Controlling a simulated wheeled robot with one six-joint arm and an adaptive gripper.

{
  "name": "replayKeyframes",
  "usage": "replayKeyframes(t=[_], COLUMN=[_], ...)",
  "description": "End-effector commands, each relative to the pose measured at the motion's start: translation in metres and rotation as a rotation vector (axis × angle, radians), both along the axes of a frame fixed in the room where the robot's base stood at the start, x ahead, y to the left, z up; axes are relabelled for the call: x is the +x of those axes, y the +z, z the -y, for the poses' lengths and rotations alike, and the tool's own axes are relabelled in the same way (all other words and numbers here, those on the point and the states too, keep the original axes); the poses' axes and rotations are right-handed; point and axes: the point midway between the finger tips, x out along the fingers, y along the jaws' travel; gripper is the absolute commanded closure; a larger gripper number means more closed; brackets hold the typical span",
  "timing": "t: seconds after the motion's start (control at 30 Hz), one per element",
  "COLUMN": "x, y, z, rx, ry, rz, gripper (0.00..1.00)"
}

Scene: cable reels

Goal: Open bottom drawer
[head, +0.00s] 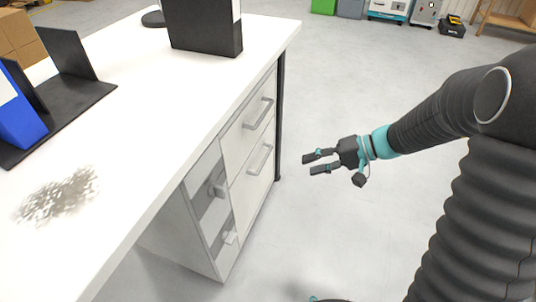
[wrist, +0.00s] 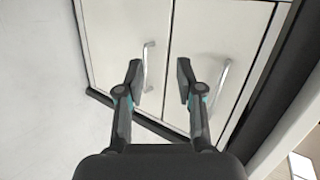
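The white drawer unit (head: 196,232) stands under the desk. Its far column has an upper drawer (head: 242,133) and a lower drawer (head: 246,190), each with a grey bar handle; both look shut. The lower handle (head: 260,159) is left of my gripper (head: 308,165), which is apart from it, open and empty. In the wrist view, two drawer fronts fill the background, with one handle (wrist: 147,66) on the left front and another (wrist: 222,80) on the right front. My open fingers (wrist: 158,76) show in front of them, spread apart, with nothing between them.
The white desk top (head: 160,110) overhangs the drawers, and a dark leg (head: 280,105) stands at its far end. Nearer grey-white drawers (head: 212,210) have their own handles. Black and blue office items stand on the desk. The floor (head: 360,85) around my gripper is clear.

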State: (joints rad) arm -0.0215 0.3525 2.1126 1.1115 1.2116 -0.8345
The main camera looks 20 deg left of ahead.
Motion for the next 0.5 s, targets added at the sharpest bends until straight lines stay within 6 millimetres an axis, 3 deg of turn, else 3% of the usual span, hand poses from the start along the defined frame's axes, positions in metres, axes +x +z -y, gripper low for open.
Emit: replayKeyframes(t=[0.3, 0.5], x=[0.066, 0.092], y=[-0.078, -0.115], z=[-0.03, -0.036], rx=[0.254, 0.341], ry=[-0.113, -0.186], rz=[-0.027, -0.013], gripper=[0.64, 0.64])
